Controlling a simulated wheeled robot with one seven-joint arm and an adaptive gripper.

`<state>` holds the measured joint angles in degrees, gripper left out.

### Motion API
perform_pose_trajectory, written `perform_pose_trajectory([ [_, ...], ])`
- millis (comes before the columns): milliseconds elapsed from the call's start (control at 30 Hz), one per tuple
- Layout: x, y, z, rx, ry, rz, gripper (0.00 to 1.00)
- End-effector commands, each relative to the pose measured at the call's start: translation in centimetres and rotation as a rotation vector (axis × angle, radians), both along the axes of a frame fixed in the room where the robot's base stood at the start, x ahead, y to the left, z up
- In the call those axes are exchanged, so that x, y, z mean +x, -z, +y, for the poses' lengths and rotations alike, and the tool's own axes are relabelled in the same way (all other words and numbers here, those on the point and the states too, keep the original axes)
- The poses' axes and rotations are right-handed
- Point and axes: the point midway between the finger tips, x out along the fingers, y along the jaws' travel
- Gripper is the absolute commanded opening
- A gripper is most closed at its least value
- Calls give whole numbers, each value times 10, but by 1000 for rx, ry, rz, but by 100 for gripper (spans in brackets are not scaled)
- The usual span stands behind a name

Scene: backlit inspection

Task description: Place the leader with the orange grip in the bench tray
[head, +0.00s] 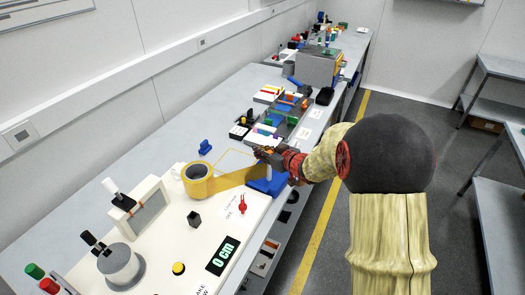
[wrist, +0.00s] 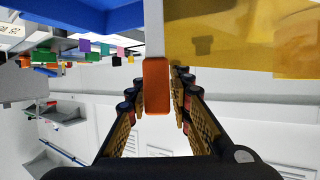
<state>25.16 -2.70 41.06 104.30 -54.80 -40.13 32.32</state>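The orange grip (wrist: 157,85) stands between my gripper's two fingers in the wrist view, below a pale strip and beside amber film (wrist: 240,35). My gripper (head: 262,156) is around the grip, and narrow gaps show on both sides, so it looks open. In the head view the amber film (head: 235,179) runs from a yellow roll (head: 197,180) to a blue stand (head: 266,187) under my gripper. My gripper mostly hides the grip there. A dark grey tray-like holder (head: 291,117) with coloured pieces lies farther along the bench; I cannot tell whether it is the bench tray.
A white panel carries a display reading 0 cm (head: 222,256), a yellow button (head: 179,268), a black knob (head: 194,218) and a red part (head: 242,204). A small blue part (head: 205,147) stands behind. A grey box (head: 318,67) stands farther along. Bare bench (head: 150,135) lies along the wall.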

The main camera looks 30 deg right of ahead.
Motion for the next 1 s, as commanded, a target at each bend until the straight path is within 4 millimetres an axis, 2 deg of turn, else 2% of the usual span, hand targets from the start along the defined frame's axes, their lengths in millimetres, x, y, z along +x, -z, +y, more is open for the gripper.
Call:
perform_pose_trajectory([
  [167,0,0,0,0,0,0,32],
  [533,-1,-5,-1,0,1,0,32],
  [667,-17,-13,-4,-1,2,1,32],
  [1000,-80,-40,-15,0,3,0,32],
])
